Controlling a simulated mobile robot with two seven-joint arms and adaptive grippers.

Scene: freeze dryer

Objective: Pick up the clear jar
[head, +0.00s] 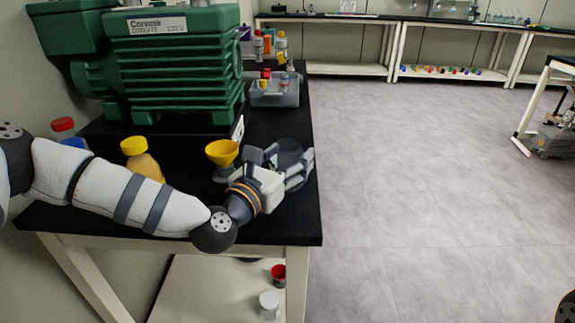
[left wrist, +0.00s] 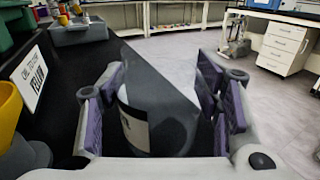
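The clear jar (head: 290,153) stands near the right edge of the black bench top, partly hidden by my left gripper (head: 290,167). In the left wrist view the jar (left wrist: 170,115) is a dark, see-through cylinder with a white label, between the two fingers. My left gripper (left wrist: 160,108) is open around it. The left finger is close to the jar's label side; I cannot tell if it touches. A gap shows between the jar and the right finger. My right gripper is not in view.
A yellow funnel (head: 222,153) stands just left of my left gripper. A yellow-capped bottle (head: 143,160) is behind my left forearm. A green pump (head: 165,65) and a grey bin (head: 275,92) are farther back.

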